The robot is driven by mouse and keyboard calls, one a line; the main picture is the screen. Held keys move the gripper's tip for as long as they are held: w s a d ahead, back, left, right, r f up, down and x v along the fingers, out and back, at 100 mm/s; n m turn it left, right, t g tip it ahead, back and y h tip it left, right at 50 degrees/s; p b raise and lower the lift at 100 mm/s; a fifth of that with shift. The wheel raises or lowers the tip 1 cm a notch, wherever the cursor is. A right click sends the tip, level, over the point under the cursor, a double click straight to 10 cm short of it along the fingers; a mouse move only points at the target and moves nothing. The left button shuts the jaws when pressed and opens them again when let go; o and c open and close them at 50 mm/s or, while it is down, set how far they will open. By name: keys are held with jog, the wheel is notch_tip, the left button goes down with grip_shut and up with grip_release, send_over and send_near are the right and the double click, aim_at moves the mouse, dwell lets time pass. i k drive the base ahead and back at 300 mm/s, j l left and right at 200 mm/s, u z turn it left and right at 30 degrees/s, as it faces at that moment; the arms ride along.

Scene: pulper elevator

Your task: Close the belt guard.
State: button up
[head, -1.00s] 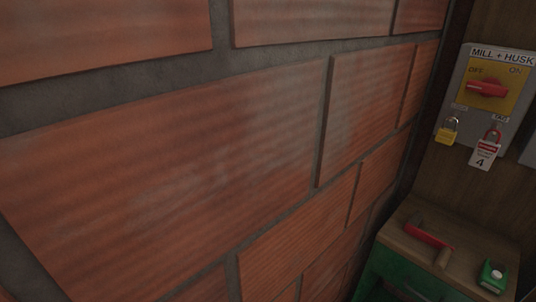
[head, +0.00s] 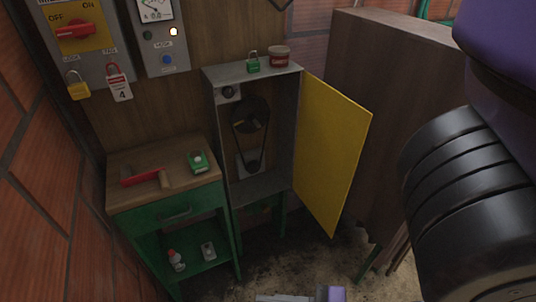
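The belt guard (head: 331,150) is a flat yellow door hinged on the right edge of an open-fronted grey housing (head: 232,205). It stands wide open, swung out to the right. Inside the housing a dark belt (head: 236,143) runs around an upper and a lower pulley. A grey and purple piece, likely part of my gripper (head: 300,297), just shows at the bottom edge, in front of and below the housing and apart from the guard. Its fingers are cut off by the frame, so whether it is open or shut does not show.
A green padlock (head: 253,66) and a red-brown tin (head: 279,56) stand on the housing. Left is a green cabinet (head: 185,209) whose wooden top holds a red-handled tool (head: 147,177) and a green item (head: 198,161). A brown wooden panel (head: 375,95) stands behind the guard. Floor ahead is clear.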

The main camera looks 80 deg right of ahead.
aim_at(333, 130)
jog(key=k+l+z, duration=0.2)
jog(key=k, duration=0.45)
jog(key=k+l+z, duration=0.15)
jog(key=k+l, duration=0.2)
jog(key=k, duration=0.35)
jog(key=k+l+z, duration=0.2)
jog(key=k+l, duration=0.2)
jog(key=k, duration=0.2)
jog(key=k+l+z, duration=0.2)
jog(key=k+l, duration=0.35)
jog(key=i+l+u, duration=0.15)
jog(key=i+u, duration=0.25)
jog(key=i+l+u, duration=0.35)
jog(key=j, duration=0.1)
